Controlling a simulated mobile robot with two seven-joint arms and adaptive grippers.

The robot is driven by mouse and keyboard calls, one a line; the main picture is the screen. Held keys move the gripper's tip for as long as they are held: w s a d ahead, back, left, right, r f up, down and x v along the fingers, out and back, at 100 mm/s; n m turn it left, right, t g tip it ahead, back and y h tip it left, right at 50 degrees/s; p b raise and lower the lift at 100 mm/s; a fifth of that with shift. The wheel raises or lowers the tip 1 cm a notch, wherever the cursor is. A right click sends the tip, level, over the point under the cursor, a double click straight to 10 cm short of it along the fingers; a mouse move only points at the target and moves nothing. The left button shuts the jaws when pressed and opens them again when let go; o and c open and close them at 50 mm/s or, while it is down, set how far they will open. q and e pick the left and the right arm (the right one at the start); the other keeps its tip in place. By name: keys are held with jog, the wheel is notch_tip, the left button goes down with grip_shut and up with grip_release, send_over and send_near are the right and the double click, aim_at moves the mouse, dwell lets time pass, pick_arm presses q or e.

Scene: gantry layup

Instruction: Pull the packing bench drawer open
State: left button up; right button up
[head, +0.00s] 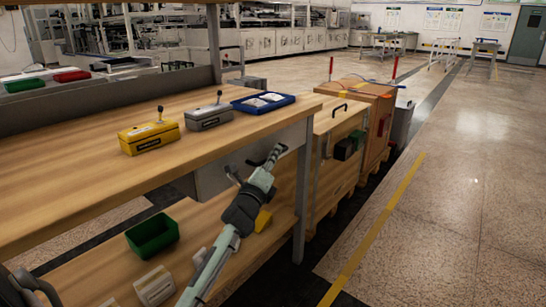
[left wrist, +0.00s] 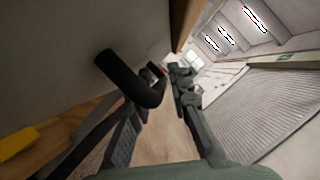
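The packing bench (head: 75,165) has a wooden top. The grey drawer (head: 211,181) sits under its right part, with no clear opening showing. My left gripper (head: 262,166) is at the drawer front, partly covering it and the black handle (head: 277,153). In the left wrist view the black handle (left wrist: 125,75) stands out from the grey drawer front (left wrist: 60,65). My left gripper (left wrist: 158,105) is open there, one finger on each side of the handle's near end. I cannot tell whether a finger touches it.
A yellow box (head: 149,137), a grey box (head: 209,117) and a blue tray (head: 263,102) stand on the benchtop. A green bin (head: 152,235) is on the lower shelf. Wooden crates (head: 335,125) stand right of the bench. The floor to the right is clear.

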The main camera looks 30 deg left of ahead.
pick_arm(q)
jog(key=shift+c, duration=0.5)
grip_shut()
